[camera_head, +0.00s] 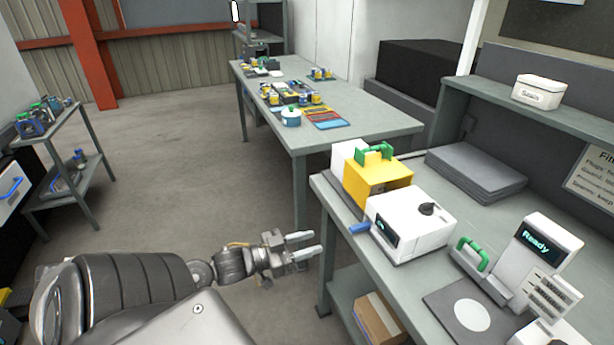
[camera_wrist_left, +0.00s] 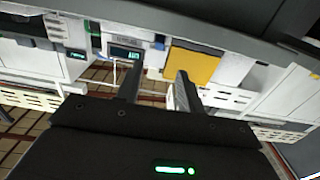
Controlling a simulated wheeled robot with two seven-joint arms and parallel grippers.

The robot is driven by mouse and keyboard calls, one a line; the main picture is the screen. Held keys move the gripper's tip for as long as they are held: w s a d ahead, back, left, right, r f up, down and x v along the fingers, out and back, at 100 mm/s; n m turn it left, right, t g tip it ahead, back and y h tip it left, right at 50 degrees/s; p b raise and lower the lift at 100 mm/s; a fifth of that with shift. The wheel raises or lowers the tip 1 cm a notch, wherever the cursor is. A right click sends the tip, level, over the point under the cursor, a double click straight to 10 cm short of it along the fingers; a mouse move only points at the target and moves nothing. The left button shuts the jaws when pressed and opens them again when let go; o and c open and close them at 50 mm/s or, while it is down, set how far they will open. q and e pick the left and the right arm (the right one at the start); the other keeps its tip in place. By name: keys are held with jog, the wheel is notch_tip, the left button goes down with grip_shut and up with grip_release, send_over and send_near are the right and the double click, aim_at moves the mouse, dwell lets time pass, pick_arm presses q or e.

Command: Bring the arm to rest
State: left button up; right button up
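My left arm comes in from the lower left in the head view. It reaches out level over the floor, left of the near bench. My left gripper (camera_head: 305,246) is open, with its two fingers apart and nothing between them. In the left wrist view my left gripper (camera_wrist_left: 155,88) shows its two dark fingers spread with a clear gap. The fingertips are apart from the bench edge in the head view. My right gripper is not in either view.
A second table (camera_head: 385,125) stands behind with small items. A shelf cart (camera_head: 85,180) stands left. Floor between is clear.

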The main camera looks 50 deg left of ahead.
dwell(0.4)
pick_arm(q)
jog(key=s+a+f+g+y, duration=0.25)
jog(key=a+f, duration=0.45)
jog(key=f, duration=0.4)
jog(key=s+a+f+g+y, duration=0.2)
jog(key=s+a+f+y, duration=0.15)
jog(key=a+f, duration=0.6)
jog(key=s+f+g+y, duration=0.2)
jog(key=s+f, duration=0.4)
jog(key=f, duration=0.3)
jog(key=s+f+g+y, duration=0.1)
jog(key=s+f+g, duration=0.2)
jog(key=s+f, duration=0.45)
jog(key=s+d+f+n+g, duration=0.1)
jog(key=s+d+f+g, duration=0.5)
jog(key=s+d+f, duration=1)
jog(key=d+f+h, duration=0.2)
jog(key=d+f, duration=0.2)
jog(key=d, duration=0.8)
jog(key=shift+w+n+h, duration=0.3)
jog(key=shift+w, duration=0.15)
